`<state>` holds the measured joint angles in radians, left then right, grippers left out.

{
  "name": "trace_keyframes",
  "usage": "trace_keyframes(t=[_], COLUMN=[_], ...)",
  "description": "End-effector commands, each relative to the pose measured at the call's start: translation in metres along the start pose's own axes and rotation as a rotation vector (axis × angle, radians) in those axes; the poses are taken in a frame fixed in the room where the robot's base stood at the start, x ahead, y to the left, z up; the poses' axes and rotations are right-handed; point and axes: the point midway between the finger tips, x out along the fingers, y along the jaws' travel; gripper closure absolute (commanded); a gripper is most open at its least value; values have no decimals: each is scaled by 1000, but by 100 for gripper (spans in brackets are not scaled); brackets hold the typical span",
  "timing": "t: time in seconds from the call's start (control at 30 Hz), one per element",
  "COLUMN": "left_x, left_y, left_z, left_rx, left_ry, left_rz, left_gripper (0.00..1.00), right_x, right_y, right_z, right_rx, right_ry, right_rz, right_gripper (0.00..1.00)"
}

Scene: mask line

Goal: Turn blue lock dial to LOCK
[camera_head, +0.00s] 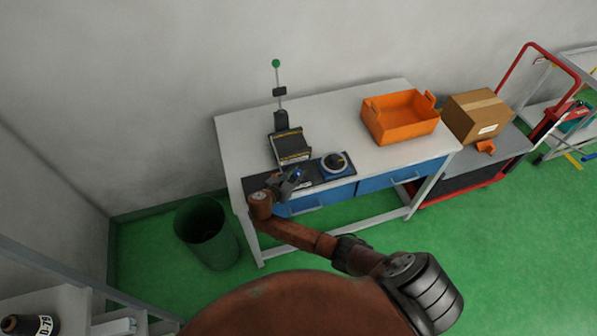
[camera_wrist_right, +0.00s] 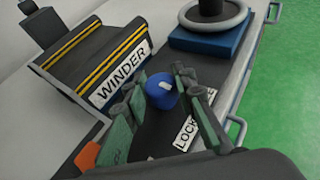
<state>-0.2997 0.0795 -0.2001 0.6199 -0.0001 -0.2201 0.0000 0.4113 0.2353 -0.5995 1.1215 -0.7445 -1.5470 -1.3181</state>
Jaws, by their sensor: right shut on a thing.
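The blue lock dial (camera_wrist_right: 161,92) is a small round knob with a white mark on top. It sits on a dark panel (camera_wrist_right: 150,137) in front of the winder. A white label (camera_wrist_right: 187,132) that begins "LOCK" lies beside it, partly covered by a finger. My right gripper (camera_wrist_right: 159,84) has its green-and-grey fingers on either side of the dial and is shut on it. In the head view my right gripper (camera_head: 289,183) is over the table's front edge and hides most of the dial area. My left gripper is out of view.
The winder (camera_head: 290,146) stands behind the panel with a green-topped post (camera_head: 276,64). A blue base with a ring (camera_head: 335,164) is just right of the gripper. An orange crate (camera_head: 400,118) and a cardboard box (camera_head: 477,115) are farther right. A green bin (camera_head: 206,232) stands at left.

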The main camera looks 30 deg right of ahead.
Motion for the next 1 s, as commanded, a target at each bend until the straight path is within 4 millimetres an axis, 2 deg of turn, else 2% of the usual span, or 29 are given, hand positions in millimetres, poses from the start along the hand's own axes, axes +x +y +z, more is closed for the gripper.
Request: trace_keyframes(t=[0.23, 0.5, 0.8, 1.0], left_x=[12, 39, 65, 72], left_y=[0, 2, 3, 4], left_z=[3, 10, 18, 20], left_rx=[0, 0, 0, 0], left_ry=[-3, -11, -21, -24], left_rz=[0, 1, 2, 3], left_gripper=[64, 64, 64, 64], right_x=[0, 2, 2, 2], right_y=[3, 2, 0, 0], right_z=[-2, -4, -3, -1], right_rx=[90, 178, 243, 264], right_ry=[-1, -1, -2, -1], right_rz=[-218, -430, -588, -637], right_gripper=[100, 100, 100, 100])
